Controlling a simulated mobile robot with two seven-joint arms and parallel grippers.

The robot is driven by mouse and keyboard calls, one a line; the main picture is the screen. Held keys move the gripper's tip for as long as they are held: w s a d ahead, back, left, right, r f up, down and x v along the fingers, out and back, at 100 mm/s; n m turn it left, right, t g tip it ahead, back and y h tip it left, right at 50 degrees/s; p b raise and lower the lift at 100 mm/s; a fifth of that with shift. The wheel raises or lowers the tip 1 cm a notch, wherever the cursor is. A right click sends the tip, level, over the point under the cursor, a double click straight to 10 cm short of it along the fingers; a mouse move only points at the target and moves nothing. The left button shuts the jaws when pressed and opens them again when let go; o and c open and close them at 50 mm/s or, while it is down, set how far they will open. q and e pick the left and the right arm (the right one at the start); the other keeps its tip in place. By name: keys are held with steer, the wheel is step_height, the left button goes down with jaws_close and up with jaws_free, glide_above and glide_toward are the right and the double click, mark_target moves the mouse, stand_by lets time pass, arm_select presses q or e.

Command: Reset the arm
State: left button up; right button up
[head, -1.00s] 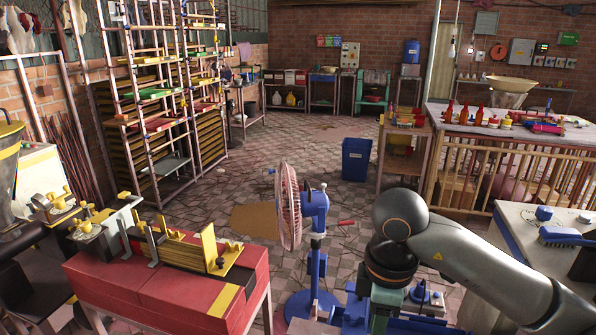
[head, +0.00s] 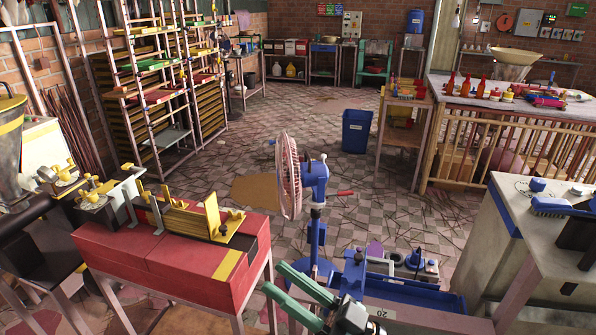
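My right gripper (head: 274,277) shows at the bottom centre of the head view. Its two green fingers point up and to the left, with a clear gap between them, and nothing is held. Its dark body (head: 350,316) is cut by the lower edge, and the rest of that arm is out of view. The fingers are near the foot of the blue fan (head: 315,180), in front of it in the picture. I cannot tell whether they touch anything. My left gripper is not in view.
A red bench (head: 150,262) with a yellow extruder rig stands at left. A blue tray (head: 415,296) lies right of my gripper. A pale cabinet (head: 505,245) stands at right. A blue bin (head: 356,131) stands on the tiled floor, which has open room in the middle.

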steer(key=w+d+f+m+t+h, duration=0.3)
steer(key=d+f+m+t+h, duration=0.45)
steer(key=f+m+h, duration=0.2)
steer(key=s+d+f+g+h, duration=0.2)
steer(key=s+f, duration=0.3)
steer(key=f, duration=0.3)
steer(key=s+d+f+m+g+h, duration=0.1)
steer(key=s+d+f+g+h, duration=0.2)
steer(key=f, duration=0.6)
steer(key=s+d+f+g+h, duration=0.2)
steer(key=s+d+f+h, duration=0.2)
steer(key=s+d+f, duration=0.2)
step_height(320, 180, down, 3)
steer(key=shift+s+r+g+h+p, duration=0.15)
steer(key=shift+s+g+h+p, duration=0.2)
steer(key=shift+s, duration=0.25)
steer(key=shift+m, duration=0.25)
